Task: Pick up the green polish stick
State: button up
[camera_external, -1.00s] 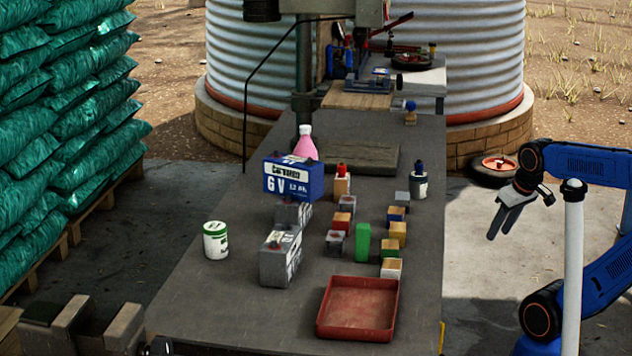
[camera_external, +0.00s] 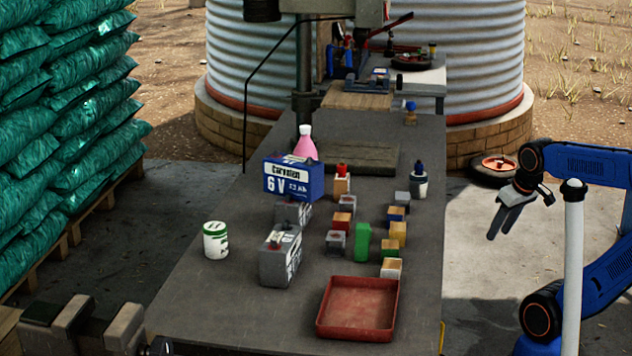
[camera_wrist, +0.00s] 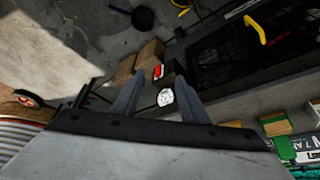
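The green polish stick (camera_external: 362,242) is an upright, plain green block on the grey workbench (camera_external: 200,300), among small blocks and behind the red tray. My gripper (camera_external: 496,232) hangs off the bench's right side, well away from the stick, with its fingers pointing down. In the wrist view my gripper (camera_wrist: 158,82) shows its two fingers spread apart with nothing held between them.
Around the stick stand a grey block (camera_external: 336,243), a yellow block (camera_external: 397,233) and a green block with a tan top (camera_external: 390,251). An empty-looking red tray (camera_external: 357,308) lies in front. Batteries (camera_external: 280,258) stand left. A white post (camera_external: 573,260) rises near my arm.

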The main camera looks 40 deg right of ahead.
jog(key=shift+o, duration=0.7)
notch_tip(320, 180, up, 18)
jog(key=f+n+g, duration=0.1)
jog(key=n+g, duration=0.4)
jog(key=n, duration=2.3)
send_over(362, 242)
jog(key=f, duration=1.1)
jog(key=w+d+f, duration=0.1)
jog(key=f, duration=0.4)
jog(key=shift+f, duration=0.25)
